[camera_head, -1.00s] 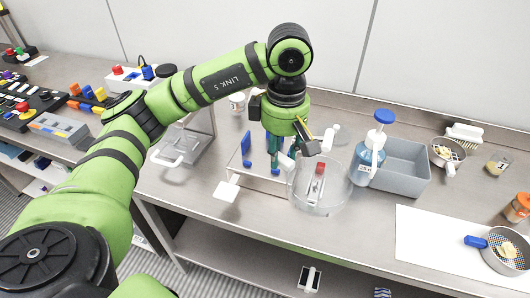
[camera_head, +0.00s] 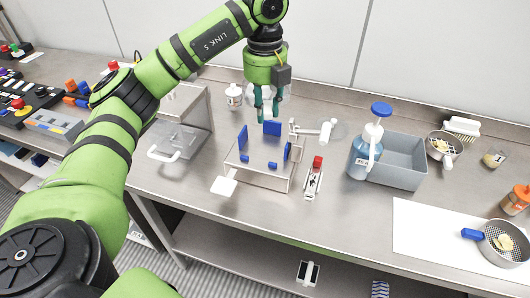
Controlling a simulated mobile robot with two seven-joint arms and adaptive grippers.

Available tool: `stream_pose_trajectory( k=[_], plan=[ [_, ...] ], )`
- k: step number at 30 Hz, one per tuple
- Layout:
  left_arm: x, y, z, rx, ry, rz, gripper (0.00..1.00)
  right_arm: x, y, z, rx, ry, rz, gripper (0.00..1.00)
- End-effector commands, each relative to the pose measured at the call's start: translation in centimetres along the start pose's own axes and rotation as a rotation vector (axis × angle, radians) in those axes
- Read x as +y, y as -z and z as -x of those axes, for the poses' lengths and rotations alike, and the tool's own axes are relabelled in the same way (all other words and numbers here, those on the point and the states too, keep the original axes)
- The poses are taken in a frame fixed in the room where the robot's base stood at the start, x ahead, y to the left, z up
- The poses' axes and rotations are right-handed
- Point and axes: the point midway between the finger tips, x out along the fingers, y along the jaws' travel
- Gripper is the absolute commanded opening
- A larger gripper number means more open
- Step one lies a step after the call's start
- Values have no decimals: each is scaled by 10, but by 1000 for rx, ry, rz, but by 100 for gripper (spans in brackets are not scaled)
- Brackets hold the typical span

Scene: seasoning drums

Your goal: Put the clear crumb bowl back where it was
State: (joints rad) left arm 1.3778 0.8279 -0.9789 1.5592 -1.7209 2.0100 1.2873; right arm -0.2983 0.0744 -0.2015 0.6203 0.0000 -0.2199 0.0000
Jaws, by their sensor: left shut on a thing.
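My left gripper (camera_head: 266,116) points down above the back edge of the metal stand with blue pads (camera_head: 262,177). Its fingers are shut. Only a faint pale shape shows at the fingers, and I take it for the clear crumb bowl, mostly hidden by the gripper; its outline and tilt cannot be made out. The bench spot around the red-tipped clamp (camera_head: 313,180), where the bowl showed before, is bare of it. My right gripper is not in view.
A blue-topped pump bottle (camera_head: 365,158) and a grey bin (camera_head: 405,163) stand to the right. A clear-lidded box (camera_head: 178,140) is left of the stand. A small white jar (camera_head: 234,97) stands behind. A white sheet (camera_head: 425,232) lies front right.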

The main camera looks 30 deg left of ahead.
Motion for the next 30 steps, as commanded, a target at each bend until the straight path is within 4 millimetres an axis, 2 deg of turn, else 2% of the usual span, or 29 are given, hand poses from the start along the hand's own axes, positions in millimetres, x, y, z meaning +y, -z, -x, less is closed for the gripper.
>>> stream_pose_trajectory(
  k=[13, 15, 23, 30],
  plan=[
    [0, 3, -102, 8, -1, 0, 0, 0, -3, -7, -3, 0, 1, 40],
    [1, 2, -111, 6, -4, 0, 0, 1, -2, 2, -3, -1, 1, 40],
    [1, 1, -139, 3, -2, -1, 0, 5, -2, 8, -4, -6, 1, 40],
    [1, 3, -172, 9, -5, -2, 0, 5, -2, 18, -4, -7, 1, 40]
  ],
)
